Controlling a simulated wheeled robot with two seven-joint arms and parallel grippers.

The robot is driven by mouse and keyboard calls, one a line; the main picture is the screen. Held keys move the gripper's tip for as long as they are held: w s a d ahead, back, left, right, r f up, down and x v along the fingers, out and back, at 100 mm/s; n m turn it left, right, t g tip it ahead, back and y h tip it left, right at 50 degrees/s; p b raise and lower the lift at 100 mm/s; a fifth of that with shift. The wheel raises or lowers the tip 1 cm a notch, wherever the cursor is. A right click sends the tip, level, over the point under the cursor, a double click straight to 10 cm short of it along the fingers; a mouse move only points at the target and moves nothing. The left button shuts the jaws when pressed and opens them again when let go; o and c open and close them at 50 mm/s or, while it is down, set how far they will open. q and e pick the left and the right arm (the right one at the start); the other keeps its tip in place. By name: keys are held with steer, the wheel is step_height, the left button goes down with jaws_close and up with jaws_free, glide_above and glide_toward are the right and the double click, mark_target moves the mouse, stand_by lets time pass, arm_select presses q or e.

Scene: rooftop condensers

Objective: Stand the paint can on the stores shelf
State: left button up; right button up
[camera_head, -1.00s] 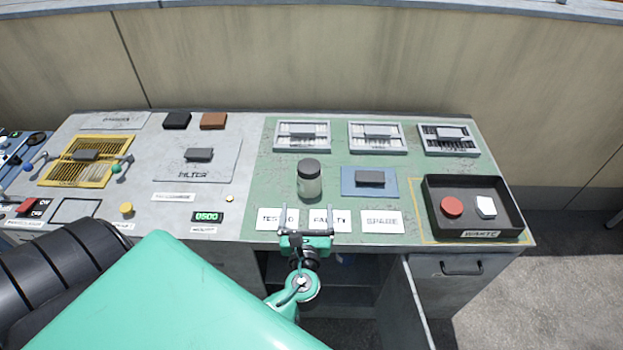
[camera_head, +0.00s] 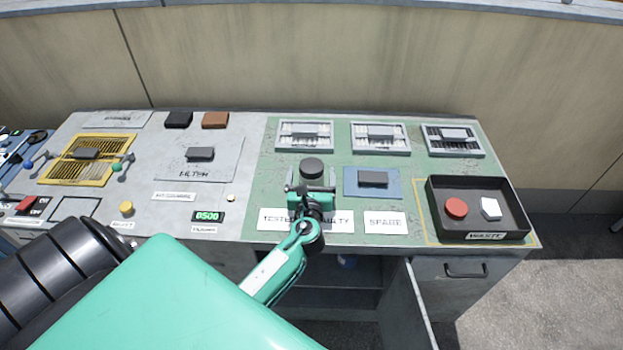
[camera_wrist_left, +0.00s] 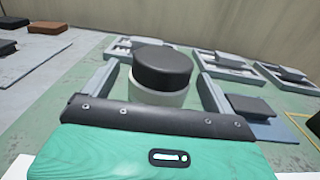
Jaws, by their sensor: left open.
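The paint can (camera_head: 312,168), a pale can with a dark lid, stands upright on the green part of the bench. My left gripper (camera_head: 311,178) is open, with one finger on each side of the can. In the left wrist view the can (camera_wrist_left: 161,72) sits between the two spread fingers, and its lower part is hidden behind the gripper body. An open cupboard with an inner shelf (camera_head: 350,298) lies below the bench front; no label on it is readable. My right gripper is not in view.
The cupboard door (camera_head: 421,305) stands open toward me. A blue plate with a dark block (camera_head: 373,179) is close to the right of the can. A black waste tray (camera_head: 480,236) holds a red and a white piece. Labels (camera_head: 384,222) lie along the front edge.

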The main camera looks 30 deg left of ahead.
arm_select(q)
steer(key=c, duration=1.4)
steer(key=shift+r, duration=0.15)
steer(key=shift+c, duration=0.2)
